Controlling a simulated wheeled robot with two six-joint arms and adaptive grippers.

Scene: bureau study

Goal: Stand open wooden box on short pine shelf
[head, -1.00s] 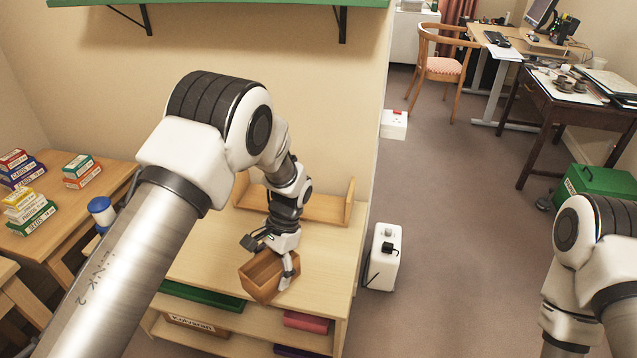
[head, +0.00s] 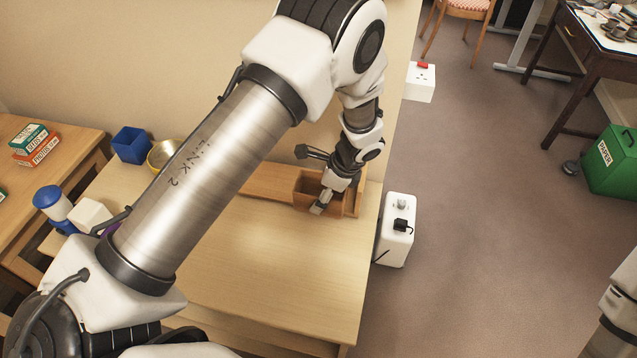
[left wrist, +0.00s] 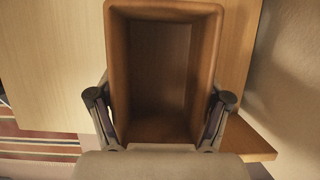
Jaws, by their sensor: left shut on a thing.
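The open wooden box (head: 308,187) is at the right end of the short pine shelf (head: 262,181), near its upright end piece. In the left wrist view the box (left wrist: 160,70) fills the middle, its open side facing the camera and its inside empty. My left gripper (head: 324,199) is shut on the box, with a finger along each side of it in the wrist view (left wrist: 160,118). I cannot tell whether the box rests on the shelf or hangs just above it. My right gripper is out of view.
The shelf is on a pale wooden cabinet top (head: 270,265), with clear room in front. A yellow-rimmed bowl (head: 163,154), a blue cup (head: 131,145) and a blue-capped bottle (head: 52,202) are to the left. A white unit (head: 397,230) stands on the floor at the right.

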